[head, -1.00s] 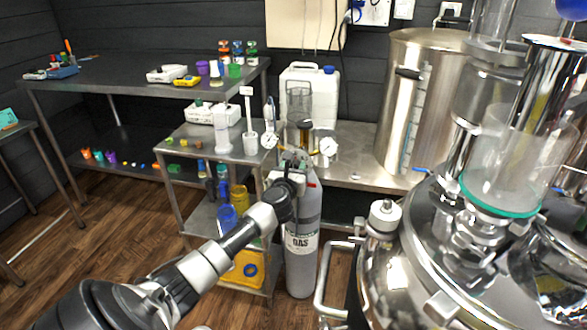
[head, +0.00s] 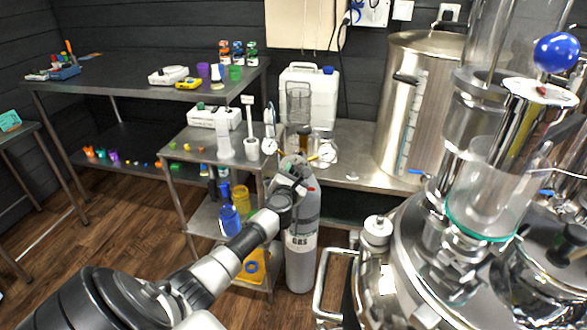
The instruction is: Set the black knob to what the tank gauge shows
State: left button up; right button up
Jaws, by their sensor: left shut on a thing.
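A grey gas cylinder (head: 302,245) stands upright beside the steel trolley. Its regulator is at the top, with one round white gauge (head: 269,146) on the left and another round white gauge (head: 327,153) on the right. Both dials are too small to read. My left gripper (head: 292,172) is at the front of the regulator, between and just below the two gauges. It is shut on the black knob there, which its fingers mostly hide, so the knob's setting cannot be read. My right gripper is out of view.
A shiny steel vessel (head: 400,295) with a metal side handle fills the right foreground. A tall steel kettle (head: 410,110) and a white canister (head: 325,88) stand on the bench behind. The trolley (head: 268,190) is close left of my gripper. Floor at left is clear.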

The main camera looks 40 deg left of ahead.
pick_arm(q)
jog(key=shift+r+m+p, duration=0.1)
jog(key=shift+m+p, duration=0.55)
jog(key=shift+m, duration=0.25)
jog(key=m+p, duration=0.2)
jog(key=m, duration=0.1)
jog(key=shift+d+m, duration=0.1)
jog(key=shift+m, duration=0.3)
jog(key=m, duration=0.1)
jog(key=m+p, duration=0.1)
jog(key=m, duration=0.1)
jog(key=shift+f+m, duration=0.2)
jog(key=shift+m, duration=0.1)
jog(key=m+p, duration=0.1)
jog(key=m, duration=0.2)
jog(key=shift+f+p, duration=0.1)
jog(key=shift+p, duration=0.2)
jog(key=m+p, duration=0.1)
jog(key=m, duration=0.6)
jog(key=shift+f+p, duration=0.1)
jog(key=shift+p, duration=0.3)
jog(key=m+p, duration=0.1)
jog(key=m, duration=0.3)
jog(key=shift+f+m, duration=0.1)
jog(key=shift+m, duration=0.3)
jog(key=o, duration=0.9)
